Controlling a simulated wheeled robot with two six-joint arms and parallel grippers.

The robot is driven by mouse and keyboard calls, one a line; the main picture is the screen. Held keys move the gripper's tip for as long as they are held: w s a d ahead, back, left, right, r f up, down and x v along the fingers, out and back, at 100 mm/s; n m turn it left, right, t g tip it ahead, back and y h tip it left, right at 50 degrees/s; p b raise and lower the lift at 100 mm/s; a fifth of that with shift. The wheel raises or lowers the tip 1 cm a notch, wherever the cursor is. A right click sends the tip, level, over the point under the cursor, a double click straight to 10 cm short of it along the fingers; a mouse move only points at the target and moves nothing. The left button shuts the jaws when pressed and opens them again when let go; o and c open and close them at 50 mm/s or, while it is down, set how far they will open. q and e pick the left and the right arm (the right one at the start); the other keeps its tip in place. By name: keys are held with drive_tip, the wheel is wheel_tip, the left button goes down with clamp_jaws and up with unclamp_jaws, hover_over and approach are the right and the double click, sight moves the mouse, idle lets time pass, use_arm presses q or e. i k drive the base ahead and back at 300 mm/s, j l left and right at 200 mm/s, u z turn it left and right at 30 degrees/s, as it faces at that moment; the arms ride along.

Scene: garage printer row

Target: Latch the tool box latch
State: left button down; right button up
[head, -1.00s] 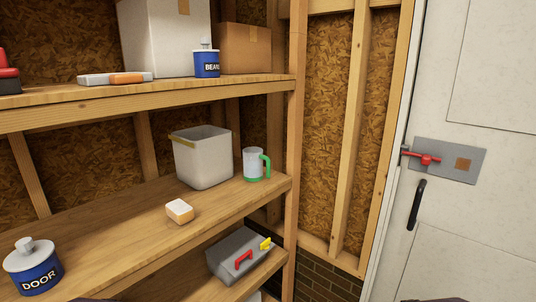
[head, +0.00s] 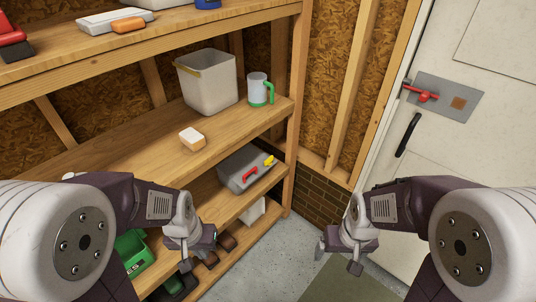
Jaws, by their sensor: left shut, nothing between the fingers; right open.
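The grey tool box (head: 234,172) sits on the shelf below the middle one, towards its right end. It has a red handle (head: 250,174) on its front and a yellow latch (head: 269,160) near its right end. The latch is too small to tell its exact position. My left gripper (head: 186,262) is shut and empty, below and to the left of the tool box, apart from it. My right gripper (head: 338,258) is open and empty, over the floor to the lower right of the tool box.
The middle shelf above the tool box holds a white bin (head: 207,90), a mug with a green handle (head: 260,90) and a small white-and-orange block (head: 192,139). A wooden post (head: 295,110) stands right of the tool box. A green bin (head: 134,256) is lower left. Floor (head: 275,262) is clear between the grippers.

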sight(268, 162)
drive_tip(key=i+l, duration=0.15)
drive_tip(key=i, duration=0.3)
drive_tip(key=i+l, duration=0.15)
drive_tip(key=i, duration=0.25)
drive_tip(key=i+l+z, duration=0.1)
drive_tip(key=i, duration=0.35)
